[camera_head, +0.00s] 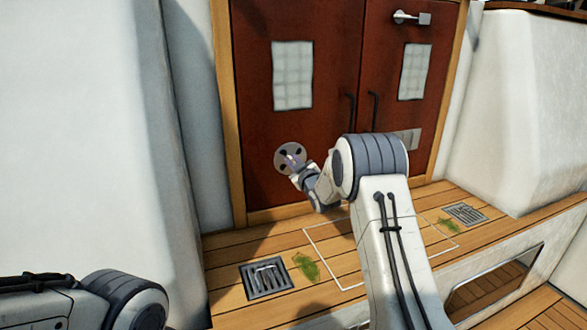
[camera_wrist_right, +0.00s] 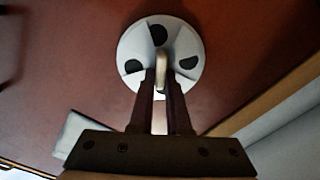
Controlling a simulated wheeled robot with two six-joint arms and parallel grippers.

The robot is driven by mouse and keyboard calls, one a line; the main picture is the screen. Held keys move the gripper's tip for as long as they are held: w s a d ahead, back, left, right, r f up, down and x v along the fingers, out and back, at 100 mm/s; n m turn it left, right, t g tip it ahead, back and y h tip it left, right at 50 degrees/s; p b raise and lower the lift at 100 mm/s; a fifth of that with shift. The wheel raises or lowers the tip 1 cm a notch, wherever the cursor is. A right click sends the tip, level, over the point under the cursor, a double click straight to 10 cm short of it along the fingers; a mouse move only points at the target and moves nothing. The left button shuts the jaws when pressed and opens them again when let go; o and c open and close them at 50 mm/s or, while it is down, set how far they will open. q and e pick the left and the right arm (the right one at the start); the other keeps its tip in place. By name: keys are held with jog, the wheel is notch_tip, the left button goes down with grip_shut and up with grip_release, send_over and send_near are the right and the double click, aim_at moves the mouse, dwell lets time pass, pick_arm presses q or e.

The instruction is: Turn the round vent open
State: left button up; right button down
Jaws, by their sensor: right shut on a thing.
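The round vent (camera_head: 290,158) is a grey disc with dark holes, set low on the left red-brown door (camera_head: 300,130). In the right wrist view the vent (camera_wrist_right: 135,50) shows dark openings around a pale raised grip at its centre. My right gripper (camera_head: 297,165) reaches the vent from the front. In the right wrist view its two dark fingers (camera_wrist_right: 162,82) are shut on the vent's central grip, one on each side. The fingers and the gripper body cover the lower part of the vent. My left arm shows at the lower left, but its gripper is out of the picture.
Two dark handles (camera_head: 350,110) stand near the seam between the doors, with a latch (camera_head: 411,18) higher on the right door. White walls (camera_head: 525,110) flank the doorway. The plank floor (camera_head: 225,250) has a drain grate (camera_head: 266,279) and green patches (camera_head: 306,267).

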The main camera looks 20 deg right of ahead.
jog(key=shift+a+f+n+b, duration=0.1)
jog(key=shift+n+b, duration=0.85)
jog(key=shift+n, duration=0.35)
jog(key=c, duration=0.9)
grip_release()
jog(key=shift+s, duration=0.1)
jog(key=s+p, duration=0.1)
jog(key=s, duration=0.9)
jog(key=shift+s+d, duration=0.2)
